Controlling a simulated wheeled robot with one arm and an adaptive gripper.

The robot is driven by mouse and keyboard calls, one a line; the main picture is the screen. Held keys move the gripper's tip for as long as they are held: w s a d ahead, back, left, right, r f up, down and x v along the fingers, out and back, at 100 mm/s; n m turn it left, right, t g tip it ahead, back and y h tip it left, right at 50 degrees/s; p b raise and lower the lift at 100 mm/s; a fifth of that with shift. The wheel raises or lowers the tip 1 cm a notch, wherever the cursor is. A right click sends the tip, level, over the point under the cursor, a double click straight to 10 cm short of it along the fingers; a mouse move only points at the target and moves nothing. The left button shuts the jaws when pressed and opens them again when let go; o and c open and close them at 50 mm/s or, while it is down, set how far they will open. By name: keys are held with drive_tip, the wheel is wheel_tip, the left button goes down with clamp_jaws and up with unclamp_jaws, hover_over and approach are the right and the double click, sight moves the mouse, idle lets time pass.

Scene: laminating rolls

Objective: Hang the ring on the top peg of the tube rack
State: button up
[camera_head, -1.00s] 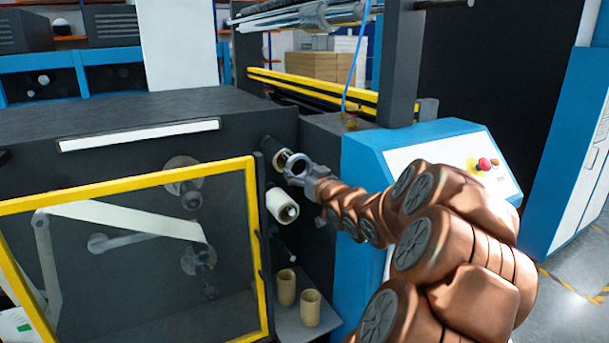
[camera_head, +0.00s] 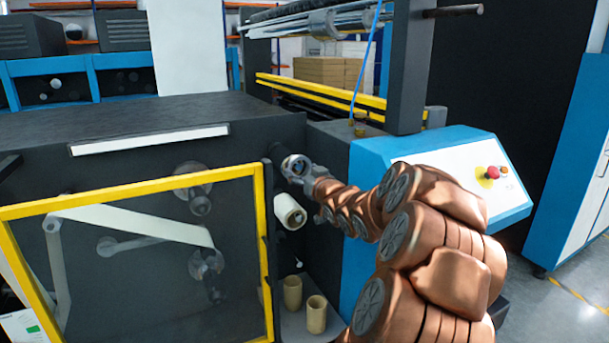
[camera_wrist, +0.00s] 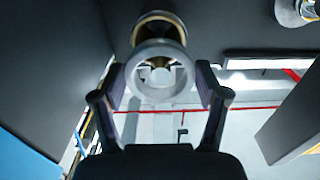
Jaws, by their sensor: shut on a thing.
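A grey metal ring (camera_head: 285,167) is held at the tip of my gripper (camera_head: 314,184), in front of the top peg of the tube rack (camera_head: 322,248). In the wrist view, the fingers of my gripper (camera_wrist: 161,82) are on either side of the ring (camera_wrist: 160,98). The top peg (camera_wrist: 158,22), with a tan-gold rim, shows just beyond the ring and nearly in line with it. The ring overlaps the peg's end in both views; I cannot tell whether the peg has entered it. In the head view the ring mostly hides this peg.
A white roll (camera_head: 290,211) sits on the peg below. Two tan tubes (camera_head: 292,292) (camera_head: 316,314) stand on a low shelf. A yellow-framed clear door (camera_head: 262,215) is close on the left, and a blue-sided control cabinet (camera_head: 362,215) on the right.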

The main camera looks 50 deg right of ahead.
drive_tip(key=shift+p+x, duration=0.3)
drive_tip(key=shift+x, duration=1.3)
drive_tip(key=o, duration=1.2)
drive_tip(key=v, duration=1.2)
